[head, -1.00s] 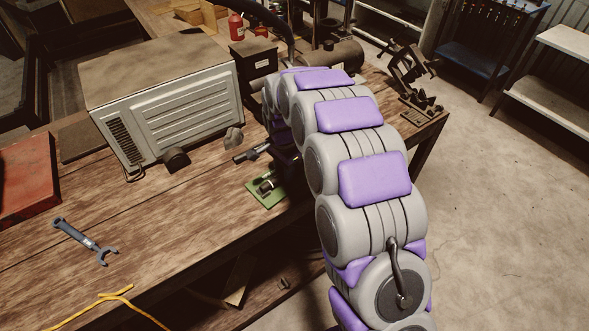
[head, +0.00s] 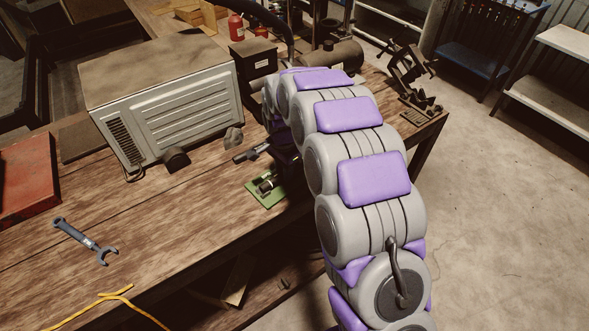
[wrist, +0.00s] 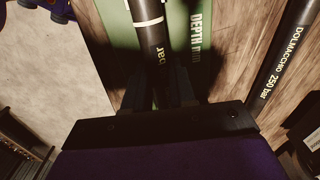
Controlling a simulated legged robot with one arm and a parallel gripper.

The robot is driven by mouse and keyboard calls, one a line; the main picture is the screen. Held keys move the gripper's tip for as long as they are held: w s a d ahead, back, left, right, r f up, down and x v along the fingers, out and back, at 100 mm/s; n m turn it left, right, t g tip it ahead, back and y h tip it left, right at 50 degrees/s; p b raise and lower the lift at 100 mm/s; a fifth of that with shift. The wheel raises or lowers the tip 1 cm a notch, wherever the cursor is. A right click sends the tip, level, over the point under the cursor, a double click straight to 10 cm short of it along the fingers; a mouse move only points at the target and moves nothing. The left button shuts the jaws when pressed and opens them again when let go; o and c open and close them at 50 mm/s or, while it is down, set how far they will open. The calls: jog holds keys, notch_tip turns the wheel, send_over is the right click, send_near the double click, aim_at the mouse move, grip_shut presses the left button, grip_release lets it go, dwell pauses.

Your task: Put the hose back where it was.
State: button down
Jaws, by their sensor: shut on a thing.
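My gripper (wrist: 160,98) is shut on a black hose (wrist: 152,38) with a pale band and gold lettering ending in "ar". In the wrist view the hose runs up from the jaws over a green card (wrist: 122,22) printed "DEPTH mm". Whether the hose touches the card is unclear. In the head view the green card (head: 262,200) lies near the bench's front edge, with a dark piece with a light end over it. My arm hides most of the gripper there. A second black hose (wrist: 284,52), marked "DOLMACCHIO 250 bar", lies on the wood to the right.
The wooden bench (head: 170,215) carries a large grey-white machine (head: 180,105), a blue-grey wrench (head: 86,241), a red box (head: 28,178) and a dark box (head: 253,68). A yellow cord (head: 105,297) hangs at the front edge. The bench's middle front is clear.

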aim_at(271, 181)
jog(key=shift+a, duration=0.15)
jog(key=shift+s+a+p, duration=0.35)
jog(key=shift+s+a, duration=1.2)
jog(key=shift+a, duration=0.15)
jog(key=shift+r, duration=0.15)
jog(key=shift+a+r, duration=0.1)
jog(key=shift+r, duration=0.3)
jog(key=shift+r+p, duration=1.5)
jog(key=shift+r, duration=1.45)
